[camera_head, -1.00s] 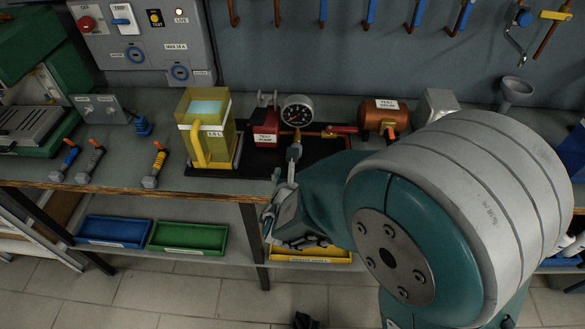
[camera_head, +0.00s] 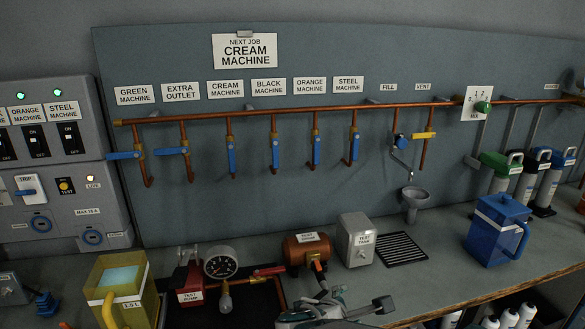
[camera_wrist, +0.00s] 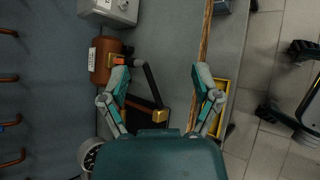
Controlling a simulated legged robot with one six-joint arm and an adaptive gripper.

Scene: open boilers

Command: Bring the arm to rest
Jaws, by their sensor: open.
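My gripper (camera_wrist: 160,80) shows in the wrist view with its two teal and grey fingers spread apart and nothing between the tips. It is over the bench front, with the wooden front edge (camera_wrist: 205,45) and part of the bench top below it. In the head view my gripper (camera_head: 340,306) shows only in part at the bottom edge, in front of the copper test drum (camera_head: 307,249). The rest of my arm is out of the head view.
The red test pump (camera_head: 190,287), gauge (camera_head: 220,263), yellow jug (camera_head: 120,290) and grey test tank (camera_head: 357,240) stand near my gripper. A blue jug (camera_head: 497,230) stands right. Copper pipes with blue-handled valves (camera_head: 231,156) run along the wall board.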

